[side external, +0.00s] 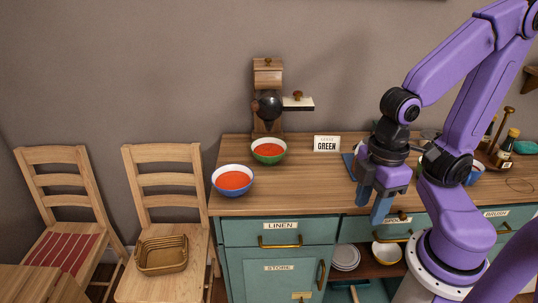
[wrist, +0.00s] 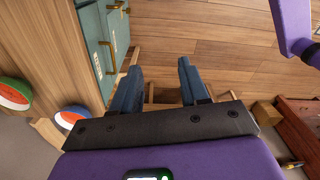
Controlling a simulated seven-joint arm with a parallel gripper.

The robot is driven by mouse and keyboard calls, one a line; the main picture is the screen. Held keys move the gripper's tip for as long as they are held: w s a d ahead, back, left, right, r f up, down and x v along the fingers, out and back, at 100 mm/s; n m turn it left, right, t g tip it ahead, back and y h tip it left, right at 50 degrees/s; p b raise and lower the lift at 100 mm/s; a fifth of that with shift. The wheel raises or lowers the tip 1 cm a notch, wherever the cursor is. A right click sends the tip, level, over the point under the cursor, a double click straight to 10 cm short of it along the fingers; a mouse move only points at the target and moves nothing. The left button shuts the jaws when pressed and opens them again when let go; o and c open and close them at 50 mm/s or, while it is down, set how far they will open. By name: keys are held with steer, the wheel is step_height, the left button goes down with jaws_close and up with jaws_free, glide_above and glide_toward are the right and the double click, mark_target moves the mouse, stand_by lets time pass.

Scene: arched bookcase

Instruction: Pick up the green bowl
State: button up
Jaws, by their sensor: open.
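The green bowl (side external: 268,160) has a white rim and red-orange contents. It stands upright on the wooden countertop, in front of the coffee grinder, in the side external view. It also shows at the left edge of the wrist view (wrist: 25,86), partly cut off. My gripper (side external: 373,203) is to the right of the bowl and well apart from it, near the counter's front edge. Its two blue fingers point down, open, with nothing between them. In the wrist view my gripper (wrist: 158,82) has the wood floor and drawer fronts beyond its fingers.
A blue bowl (side external: 233,191) with similar red-orange contents stands just front-left of the green one. Counter between the bowls and my gripper is mostly clear. Bottles (side external: 507,145) stand far right.

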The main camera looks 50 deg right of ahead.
steer(key=w+a+f+m+t+y, duration=0.2)
steer(key=w+a+f+m, duration=0.2)
steer(key=w+m, duration=0.5)
steer(key=w+a+f+m+t+y, duration=0.2)
steer(key=w+a+f+m+t, duration=0.15)
steer(key=m, duration=0.95)
steer(key=w+d+m+t+h, duration=0.75)
steer(key=w+d+m, duration=0.75)
steer(key=m, duration=0.8)
steer(key=shift+t, duration=0.3)
steer(key=shift+s+d+f+x, duration=0.1)
steer(key=shift+d+f+x, duration=0.1)
steer(key=shift+x, duration=1.7)
steer(key=shift+s+d+f+x, duration=0.1)
steer(key=shift+f+x, duration=0.05)
steer(key=shift+x, duration=1.75)
steer(key=shift+s+d+f+x, duration=0.1)
steer(key=shift+f+x, duration=0.1)
steer(key=shift+x, duration=4.25)
steer(key=shift+d, duration=0.1)
jaws_close()
